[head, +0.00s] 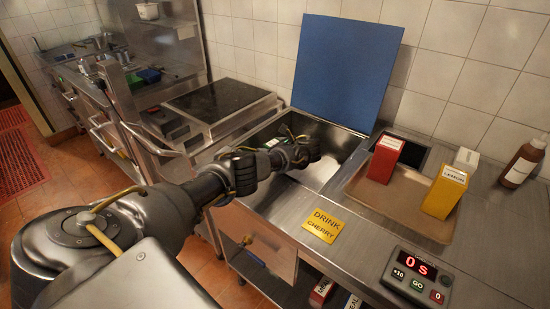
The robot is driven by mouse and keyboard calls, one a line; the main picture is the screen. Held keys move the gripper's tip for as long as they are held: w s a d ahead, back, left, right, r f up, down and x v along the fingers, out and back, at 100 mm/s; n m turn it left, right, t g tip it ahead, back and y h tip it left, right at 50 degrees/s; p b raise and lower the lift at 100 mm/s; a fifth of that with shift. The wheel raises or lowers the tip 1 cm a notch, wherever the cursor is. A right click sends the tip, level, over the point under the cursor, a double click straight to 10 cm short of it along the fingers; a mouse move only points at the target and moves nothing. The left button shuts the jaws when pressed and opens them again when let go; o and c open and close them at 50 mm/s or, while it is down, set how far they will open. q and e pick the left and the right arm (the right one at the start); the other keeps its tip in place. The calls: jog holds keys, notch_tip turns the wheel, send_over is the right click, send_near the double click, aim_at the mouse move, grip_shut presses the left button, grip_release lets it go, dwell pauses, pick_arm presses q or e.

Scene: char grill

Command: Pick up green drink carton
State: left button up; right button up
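My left arm reaches in from the lower left, and its hand end (310,150) is over the open steel bin (348,135). The fingers are hidden or too small to tell apart, so I cannot see whether they are open or hold anything. Behind the wrist, a small white and dark green shape (272,143) shows inside the bin. It is partly covered by my arm, and I cannot tell whether it is the green drink carton. My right gripper is not in view.
A blue lid (345,70) stands upright behind the bin. A red carton (385,158) and a yellow carton (444,192) stand on a brown tray (425,222). A bottle (523,162), a yellow drink sign (322,226) and a timer (417,279) are on the counter.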

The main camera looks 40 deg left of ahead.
pick_arm(q)
jog(key=c, duration=1.1)
